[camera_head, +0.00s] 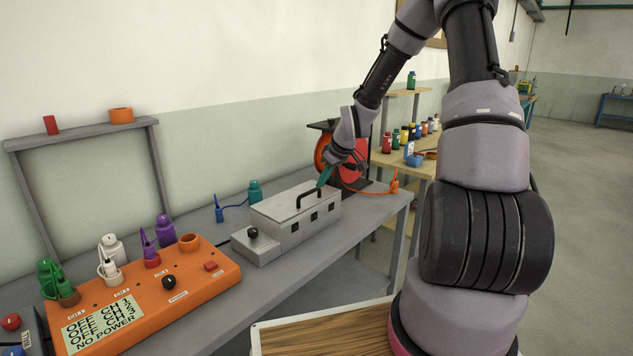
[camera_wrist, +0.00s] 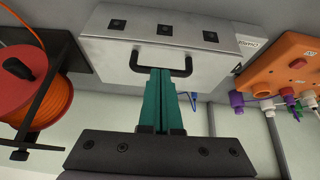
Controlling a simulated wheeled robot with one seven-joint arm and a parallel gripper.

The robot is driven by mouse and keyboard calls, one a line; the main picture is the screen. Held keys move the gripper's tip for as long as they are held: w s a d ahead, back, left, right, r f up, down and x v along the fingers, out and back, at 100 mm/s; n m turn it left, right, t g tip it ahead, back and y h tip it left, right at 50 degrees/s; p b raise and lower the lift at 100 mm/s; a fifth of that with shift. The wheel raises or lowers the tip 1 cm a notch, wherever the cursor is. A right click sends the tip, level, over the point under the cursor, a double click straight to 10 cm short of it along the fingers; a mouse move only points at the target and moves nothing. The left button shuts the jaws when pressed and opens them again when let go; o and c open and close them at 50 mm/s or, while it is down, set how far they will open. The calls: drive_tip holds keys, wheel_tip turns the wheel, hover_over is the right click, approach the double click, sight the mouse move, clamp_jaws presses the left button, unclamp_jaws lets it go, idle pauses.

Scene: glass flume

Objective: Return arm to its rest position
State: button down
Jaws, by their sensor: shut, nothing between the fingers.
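My gripper (camera_head: 324,177) is at the end of my arm, above the right part of a grey metal box (camera_head: 270,235) on the bench. Its teal fingers are shut with nothing between them. In the wrist view the fingertips (camera_wrist: 160,72) appear at the black handle (camera_wrist: 184,68) of the box; whether they touch it I cannot tell. The box lid is down in the head view, with its black handle (camera_head: 309,191) on top. My arm reaches out over the bench from the right, bent at the elbow.
An orange power unit (camera_head: 205,275) with coloured plugs stands at the left on the grey bench (camera_head: 375,212). A red reel with orange cable (camera_wrist: 58,100) stands close right of the box in the head view. Coloured bottles (camera_head: 404,134) stand on a wooden table behind. Open floor (camera_head: 590,200) lies at the right.

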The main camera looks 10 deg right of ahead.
drive_tip(key=s+d, duration=0.3)
drive_tip(key=s, duration=0.2)
drive_tip(key=s+r+m+h, duration=0.25)
drive_tip(key=s+r, duration=0.35)
drive_tip(key=r, duration=0.3)
drive_tip(key=s+r+m+h, duration=0.1)
drive_tip(key=s+r+m, duration=0.3)
drive_tip(key=r, duration=0.6)
drive_tip(key=s+a+r+m+t+y, duration=0.1)
drive_tip(key=s+r+m, duration=0.1)
drive_tip(key=s+r, duration=0.3)
drive_tip(key=s+a+r+m+t+y, duration=0.1)
drive_tip(key=s+r, duration=0.4)
drive_tip(key=s, duration=0.6)
drive_tip(key=shift+s+a+m, duration=0.2)
drive_tip(key=shift+a+m, duration=0.25)
drive_tip(key=shift+m, duration=0.4)
drive_tip(key=shift+a+r+y, duration=0.1)
drive_tip(key=shift+y, duration=0.15)
